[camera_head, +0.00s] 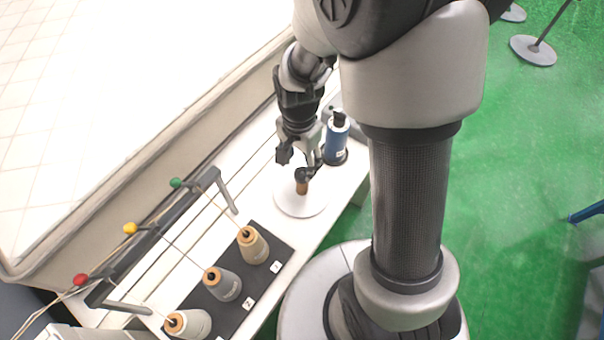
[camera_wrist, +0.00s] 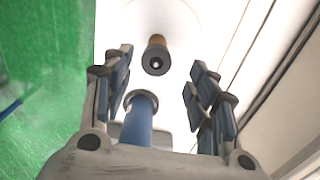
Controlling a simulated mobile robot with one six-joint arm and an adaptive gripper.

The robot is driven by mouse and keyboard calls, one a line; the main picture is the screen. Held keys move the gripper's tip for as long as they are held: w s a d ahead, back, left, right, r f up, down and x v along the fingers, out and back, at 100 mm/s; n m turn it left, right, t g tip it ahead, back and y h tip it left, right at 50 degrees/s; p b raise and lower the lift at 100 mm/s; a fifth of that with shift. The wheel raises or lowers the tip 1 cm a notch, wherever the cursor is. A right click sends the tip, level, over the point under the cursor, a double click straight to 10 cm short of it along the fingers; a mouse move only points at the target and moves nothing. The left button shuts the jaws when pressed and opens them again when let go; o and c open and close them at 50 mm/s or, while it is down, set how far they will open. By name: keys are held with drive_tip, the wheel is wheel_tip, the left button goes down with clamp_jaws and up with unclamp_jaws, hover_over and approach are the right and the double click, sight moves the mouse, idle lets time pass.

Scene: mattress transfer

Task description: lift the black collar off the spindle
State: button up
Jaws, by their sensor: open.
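A brown spindle (camera_head: 302,187) stands upright on a round white plate (camera_head: 290,203) on the white bench. The black collar (camera_head: 302,174) sits around its top. In the wrist view the collar (camera_wrist: 155,62) appears as a dark ring around a small pale tip, with the brown spindle (camera_wrist: 157,41) behind it. My gripper (camera_head: 298,162) is open, with its fingers pointing down just above the collar. In the wrist view my gripper (camera_wrist: 160,80) has its two fingers well apart, and the collar lies between and slightly beyond the tips. Nothing is held.
A blue spool (camera_head: 336,140) with a black top stands close right of my gripper; it also shows low between the fingers in the wrist view (camera_wrist: 138,122). Several cones of thread (camera_head: 222,283) stand on a black mat, beside a grey rail (camera_head: 160,225) with coloured knobs.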

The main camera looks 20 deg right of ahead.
sight(302, 172)
drive_tip(key=f, duration=0.1)
drive_tip(key=f+b, duration=0.1)
drive_tip(key=f, duration=0.3)
drive_tip(key=shift+d+b, duration=0.3)
drive_tip(key=shift+d, duration=0.05)
drive_tip(key=shift+r, duration=0.1)
drive_tip(key=shift+c, duration=0.2)
drive_tip(key=c, duration=1)
wheel_tip(302, 172, up, 20)
drive_tip(key=p, duration=0.5)
